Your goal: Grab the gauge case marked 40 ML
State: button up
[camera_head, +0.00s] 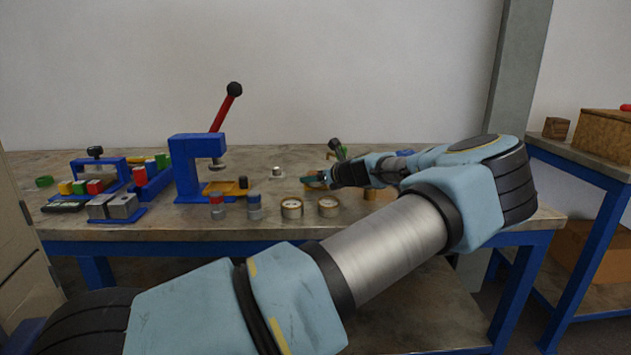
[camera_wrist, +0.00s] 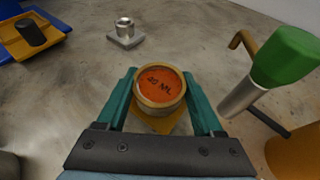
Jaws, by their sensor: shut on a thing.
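A round brass-rimmed gauge case (camera_wrist: 160,102) with an orange face sits between the teal fingers of my gripper (camera_wrist: 159,74) in the wrist view. Its face carries dark lettering ending in "0 ML"; the first digit is hard to read. The fingers are shut on its two sides. A yellowish square piece shows below the case. In the head view my gripper (camera_head: 315,180) is low over the bench, and the held case is mostly hidden there. Two other round cases with pale faces, a left one (camera_head: 291,208) and a right one (camera_head: 328,207), stand near the bench's front edge.
A green-topped metal handle (camera_wrist: 285,58) stands close on the right in the wrist view. A small metal cylinder on a plate (camera_wrist: 124,30) lies beyond. A blue press with a red lever (camera_head: 198,160) and colored blocks (camera_head: 95,186) occupy the bench's left side.

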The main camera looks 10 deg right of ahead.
grip_shut()
